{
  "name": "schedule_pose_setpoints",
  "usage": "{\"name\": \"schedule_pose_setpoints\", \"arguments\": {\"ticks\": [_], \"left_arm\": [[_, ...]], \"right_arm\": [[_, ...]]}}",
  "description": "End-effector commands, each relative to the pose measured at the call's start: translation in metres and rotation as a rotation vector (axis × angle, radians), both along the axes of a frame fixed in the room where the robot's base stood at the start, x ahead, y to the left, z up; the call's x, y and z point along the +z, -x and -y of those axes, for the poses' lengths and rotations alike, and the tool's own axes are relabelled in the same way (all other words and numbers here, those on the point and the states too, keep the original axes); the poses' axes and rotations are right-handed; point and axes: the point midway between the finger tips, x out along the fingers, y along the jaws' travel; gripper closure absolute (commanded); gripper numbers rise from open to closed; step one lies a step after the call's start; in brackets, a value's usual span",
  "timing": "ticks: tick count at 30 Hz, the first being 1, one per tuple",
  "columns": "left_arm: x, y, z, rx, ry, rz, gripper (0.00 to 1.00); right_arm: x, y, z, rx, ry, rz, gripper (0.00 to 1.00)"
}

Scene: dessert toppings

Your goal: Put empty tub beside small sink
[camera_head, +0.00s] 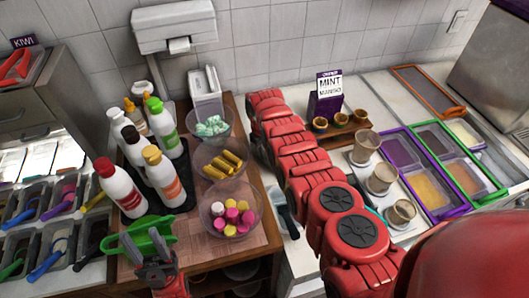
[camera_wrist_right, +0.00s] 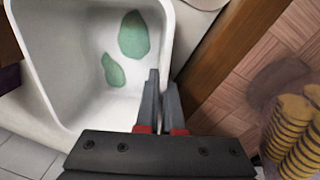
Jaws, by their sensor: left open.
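A white tub (camera_wrist_right: 85,60) with green residue patches lies beneath my right gripper (camera_wrist_right: 163,78) in the right wrist view. Its two fingers are close together at the tub's rim; whether they press on the wall I cannot tell. I cannot make out a small sink.
Bottles (camera_head: 122,188) and clear bowls of toppings, one with yellow wafers (camera_head: 222,165), stand on the wooden station. Glass cups (camera_head: 381,178) and framed trays (camera_head: 428,188) stand on the right. A wooden edge (camera_wrist_right: 222,50) runs close beside the tub.

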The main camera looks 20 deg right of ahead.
Motion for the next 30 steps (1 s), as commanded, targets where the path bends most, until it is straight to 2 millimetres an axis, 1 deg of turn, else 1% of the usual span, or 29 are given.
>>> {"name": "schedule_pose_setpoints", "arguments": {"ticks": [3,4,6,8,9,16,19,21,26,30], "left_arm": [[-0.005,0.0,0.0,0.0,0.0,0.0,0.5],[-0.003,0.0,0.0,0.0,0.0,0.0,0.5],[-0.003,0.0,0.0,0.0,0.0,0.0,0.5],[-0.003,0.0,0.0,0.0,0.0,0.0,0.5],[-0.003,0.0,0.0,0.0,0.0,0.0,0.5],[-0.003,0.0,0.0,0.0,0.0,0.0,0.5],[0.002,0.0,0.0,0.0,0.0,0.0,0.5],[0.0,0.0,0.0,0.0,0.0,0.0,0.5],[0.001,0.0,0.0,0.0,0.0,0.0,0.5],[0.001,0.0,0.0,0.0,0.0,0.0,0.5]], "right_arm": [[-0.004,0.0,0.0,0.0,0.0,0.0,1.0],[-0.003,0.0,0.0,0.0,0.0,0.0,0.92],[-0.002,0.0,0.0,0.0,0.0,0.0,0.79],[-0.003,0.0,0.0,0.0,0.0,0.0,0.69],[-0.002,0.0,0.0,0.0,0.0,0.0,0.66],[-0.002,0.0,0.0,0.0,0.0,0.0,0.66],[0.002,0.0,0.0,0.0,0.0,0.0,0.66],[0.003,-0.001,0.0,0.0,0.0,0.002,0.66],[0.015,-0.002,-0.001,0.001,0.001,0.006,0.66],[0.03,0.0,-0.002,0.0,0.0,0.004,0.66]]}}
